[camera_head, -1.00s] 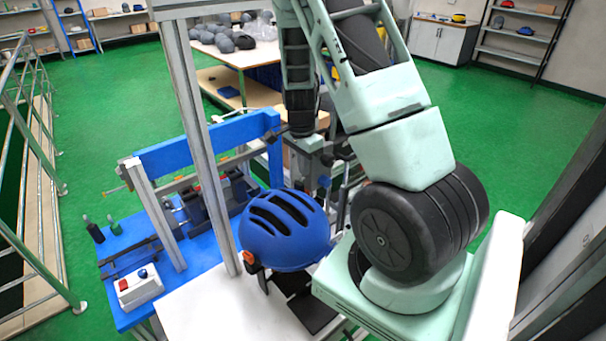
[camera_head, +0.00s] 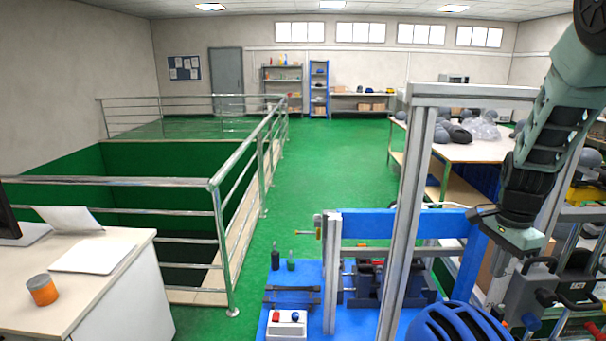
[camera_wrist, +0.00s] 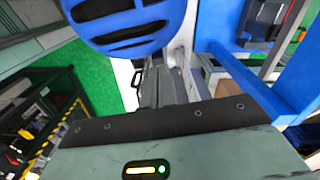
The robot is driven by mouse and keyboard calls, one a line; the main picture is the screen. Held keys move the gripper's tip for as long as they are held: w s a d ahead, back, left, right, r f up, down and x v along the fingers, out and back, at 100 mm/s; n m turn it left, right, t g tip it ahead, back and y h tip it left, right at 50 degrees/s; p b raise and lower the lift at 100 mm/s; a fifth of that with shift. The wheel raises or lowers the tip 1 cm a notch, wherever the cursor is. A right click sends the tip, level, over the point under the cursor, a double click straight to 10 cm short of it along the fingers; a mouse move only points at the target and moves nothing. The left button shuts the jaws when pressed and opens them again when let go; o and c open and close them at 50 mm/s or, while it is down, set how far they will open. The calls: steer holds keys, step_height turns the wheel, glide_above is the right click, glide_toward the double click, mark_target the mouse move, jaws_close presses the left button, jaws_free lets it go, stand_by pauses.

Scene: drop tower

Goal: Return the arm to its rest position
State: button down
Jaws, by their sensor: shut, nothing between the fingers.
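My arm (camera_head: 545,150) comes down from the upper right corner of the head view. Its wrist hangs to the right of the blue-framed test rig. My gripper (camera_wrist: 158,80) shows in the wrist view as grey fingers beyond the housing, shut and empty. In the head view it is small and hard to make out against the clutter. A blue helmet (camera_head: 458,325) with dark vents is cut off by the bottom edge of the head view, left of and below my wrist. The helmet also shows at the top of the wrist view (camera_wrist: 130,25), apart from the fingers.
Metal posts (camera_head: 405,220) stand left of my arm. The blue rig frame (camera_head: 395,224) is close to it. A table with grey helmets (camera_head: 470,150) stands behind. Railings (camera_head: 240,180) surround a floor opening at left. Green floor (camera_head: 325,170) is clear in the middle.

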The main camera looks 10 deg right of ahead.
steer(key=s+a+f+n+y+b, duration=0.15)
steer(key=a+n, duration=0.45)
steer(key=a, duration=0.6)
steer(key=s+a+n+b, duration=0.25)
steer(key=a+n, duration=0.45)
steer(key=a, duration=0.6)
steer(key=s+a+f+n+b, duration=0.1)
steer(key=s+a+n+b, duration=0.3)
steer(key=s+a+n, duration=0.7)
steer(key=s+n+h, duration=0.1)
steer(key=s+n, duration=0.1)
steer(key=s, duration=0.2)
steer(key=shift+a+f, duration=0.25)
steer(key=shift+a, duration=0.15)
